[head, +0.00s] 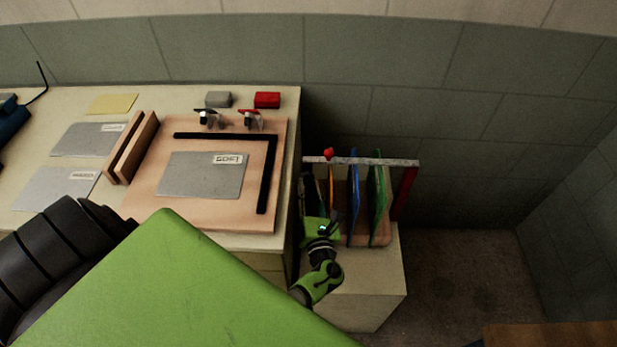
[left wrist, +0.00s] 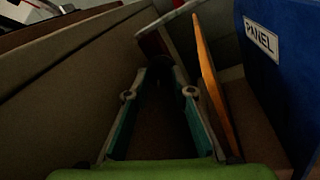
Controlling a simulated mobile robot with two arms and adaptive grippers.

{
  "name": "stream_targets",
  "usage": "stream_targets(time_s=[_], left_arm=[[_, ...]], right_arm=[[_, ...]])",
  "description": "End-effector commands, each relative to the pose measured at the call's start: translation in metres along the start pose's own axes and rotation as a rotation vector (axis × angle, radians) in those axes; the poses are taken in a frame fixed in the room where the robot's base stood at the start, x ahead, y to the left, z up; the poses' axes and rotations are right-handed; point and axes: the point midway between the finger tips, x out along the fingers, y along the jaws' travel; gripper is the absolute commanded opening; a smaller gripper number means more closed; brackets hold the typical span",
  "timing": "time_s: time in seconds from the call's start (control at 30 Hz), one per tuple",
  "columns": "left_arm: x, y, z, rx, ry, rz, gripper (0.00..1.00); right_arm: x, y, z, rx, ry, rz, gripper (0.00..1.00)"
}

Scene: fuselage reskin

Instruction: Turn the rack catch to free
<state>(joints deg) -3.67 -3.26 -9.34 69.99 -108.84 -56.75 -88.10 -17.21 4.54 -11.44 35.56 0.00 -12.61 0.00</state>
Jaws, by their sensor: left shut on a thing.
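The rack (head: 402,195) stands right of the bench, with a pale speckled bar (head: 385,162) across its top. A small red knob (head: 328,153), which looks like the catch, sits on that bar near its left end; I cannot tell its setting. My left gripper (head: 320,226) is low at the rack's front left, below and apart from the red knob. In the left wrist view the fingers (left wrist: 160,68) close on a dark thing, too dim to make out clearly. An orange panel (left wrist: 210,85) stands just right of the fingers. My right gripper is not in view.
The rack holds a blue panel (head: 354,200) and a green panel (head: 377,203) upright. The bench (head: 275,243) is close on the left, bearing a wooden board (head: 145,200) with a grey sheet (head: 200,178) marked SOFT. Floor right of the rack is clear.

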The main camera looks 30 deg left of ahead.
Motion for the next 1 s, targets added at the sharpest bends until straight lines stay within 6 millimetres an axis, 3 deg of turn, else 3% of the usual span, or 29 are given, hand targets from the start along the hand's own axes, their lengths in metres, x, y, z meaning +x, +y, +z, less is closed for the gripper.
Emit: stream_targets(time_s=[0.6, 1.0], left_arm=[[-0.0009, 0.0014, 0.0005, -0.454, 0.084, -0.049, 0.01], [-0.0010, 0.0015, 0.0012, -0.596, 0.110, -0.065, 0.01]], right_arm=[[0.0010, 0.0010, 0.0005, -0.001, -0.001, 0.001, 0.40], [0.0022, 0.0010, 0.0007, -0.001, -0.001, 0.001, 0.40]])
